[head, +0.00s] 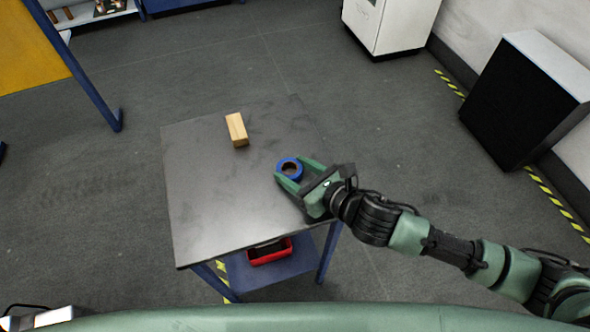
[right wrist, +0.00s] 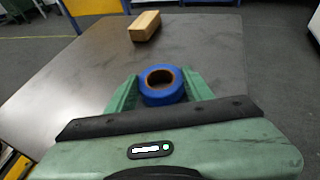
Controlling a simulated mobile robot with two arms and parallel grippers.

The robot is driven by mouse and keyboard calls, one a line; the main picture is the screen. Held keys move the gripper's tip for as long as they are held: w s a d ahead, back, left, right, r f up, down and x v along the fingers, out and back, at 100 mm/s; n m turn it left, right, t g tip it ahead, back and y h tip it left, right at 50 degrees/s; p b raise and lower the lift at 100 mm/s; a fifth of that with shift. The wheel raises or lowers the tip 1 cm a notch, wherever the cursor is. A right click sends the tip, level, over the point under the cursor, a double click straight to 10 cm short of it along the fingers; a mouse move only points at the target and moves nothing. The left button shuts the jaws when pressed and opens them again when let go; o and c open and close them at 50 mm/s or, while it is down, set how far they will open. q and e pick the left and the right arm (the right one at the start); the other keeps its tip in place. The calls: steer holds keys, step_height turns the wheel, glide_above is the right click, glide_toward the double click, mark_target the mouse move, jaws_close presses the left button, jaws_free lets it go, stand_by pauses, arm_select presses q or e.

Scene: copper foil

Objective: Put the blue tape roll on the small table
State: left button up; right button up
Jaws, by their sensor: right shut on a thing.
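The blue tape roll (head: 289,168) is a small ring with a brown inner core. My right gripper (head: 288,172) is shut on it, with one green finger on each side. In the right wrist view the tape roll (right wrist: 162,85) sits between the green fingertips (right wrist: 158,88). The small table (head: 215,200) has a dark grey metal top and blue legs. The tape roll is over the right part of the tabletop; I cannot tell whether it touches the surface. My left gripper is not in the head view.
A wooden block (head: 236,129) lies on the tabletop towards the back; it also shows in the right wrist view (right wrist: 145,26). A red bin (head: 269,252) sits on the table's lower shelf. The left and front tabletop is clear. A black box-like unit (head: 525,100) stands by the right wall.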

steer(key=o, duration=1.3)
steer(key=shift+f, duration=0.1)
steer(key=shift+o, duration=0.2)
steer(key=v, duration=1.2)
steer(key=shift+a+r, duration=0.1)
steer(key=shift+r, duration=0.1)
